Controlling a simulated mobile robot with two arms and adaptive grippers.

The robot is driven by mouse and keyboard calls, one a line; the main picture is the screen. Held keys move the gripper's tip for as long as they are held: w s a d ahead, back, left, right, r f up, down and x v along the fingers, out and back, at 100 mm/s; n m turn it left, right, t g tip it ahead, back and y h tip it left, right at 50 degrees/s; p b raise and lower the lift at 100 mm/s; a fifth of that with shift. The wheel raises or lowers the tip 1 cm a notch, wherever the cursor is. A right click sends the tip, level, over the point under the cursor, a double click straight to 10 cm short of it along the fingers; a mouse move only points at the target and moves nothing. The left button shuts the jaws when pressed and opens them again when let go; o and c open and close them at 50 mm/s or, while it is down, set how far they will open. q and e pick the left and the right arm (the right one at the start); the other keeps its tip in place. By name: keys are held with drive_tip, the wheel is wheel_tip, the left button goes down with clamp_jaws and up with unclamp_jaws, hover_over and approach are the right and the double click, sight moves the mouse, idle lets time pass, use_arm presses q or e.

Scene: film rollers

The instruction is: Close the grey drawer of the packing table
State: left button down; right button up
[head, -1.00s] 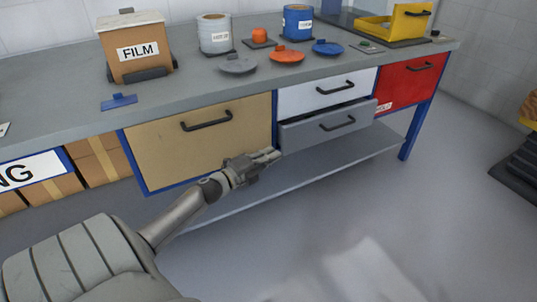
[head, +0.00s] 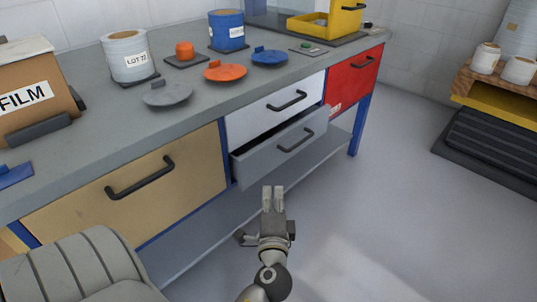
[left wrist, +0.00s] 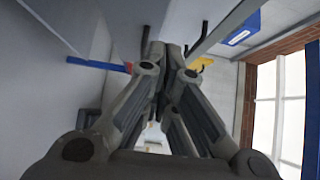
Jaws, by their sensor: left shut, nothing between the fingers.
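The grey drawer (head: 282,149) of the packing table (head: 183,111) stands partly open below the white drawer (head: 262,112). Its dark handle (head: 295,141) is on the front, and a strip of its inside shows at the top left. My left gripper (head: 273,190) is in front of and below the grey drawer's front, with its fingers together and pointing toward it. Whether the fingertips touch the drawer I cannot tell. In the left wrist view the shut fingers (left wrist: 158,55) show close up with nothing between them. My right gripper is not in view.
A tan drawer (head: 130,195) is at the left and a red drawer (head: 352,78) at the right, both shut. Coloured lids, canisters and a film box (head: 40,90) stand on the tabletop. A lower shelf (head: 200,235) runs underneath. The floor in front is clear.

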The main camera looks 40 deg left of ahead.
sight(256, 153)
use_arm(q)
drive_tip(key=shift+w+a+r, duration=0.1)
drive_tip(key=shift+w+a, duration=1.15)
drive_tip(key=shift+a, duration=0.45)
drive_tip(key=shift+w+a+r, duration=0.1)
drive_tip(key=shift+w+a, duration=1.2)
drive_tip(key=shift+a, duration=0.45)
drive_tip(key=shift+w+a, duration=1.25)
drive_tip(key=shift+a, duration=0.45)
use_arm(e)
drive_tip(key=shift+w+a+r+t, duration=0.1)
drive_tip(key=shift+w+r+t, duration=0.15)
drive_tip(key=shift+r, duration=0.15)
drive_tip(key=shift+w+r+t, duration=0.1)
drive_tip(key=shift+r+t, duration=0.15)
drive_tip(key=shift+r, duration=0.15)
use_arm(q)
drive_tip(key=shift+w+a, duration=0.15)
drive_tip(key=shift+a, duration=1.25)
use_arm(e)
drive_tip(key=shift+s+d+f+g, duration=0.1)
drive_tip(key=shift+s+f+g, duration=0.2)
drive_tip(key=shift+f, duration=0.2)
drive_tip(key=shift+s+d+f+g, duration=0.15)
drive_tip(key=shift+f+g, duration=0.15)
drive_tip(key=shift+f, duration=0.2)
use_arm(q)
drive_tip(key=shift+d+f, duration=0.1)
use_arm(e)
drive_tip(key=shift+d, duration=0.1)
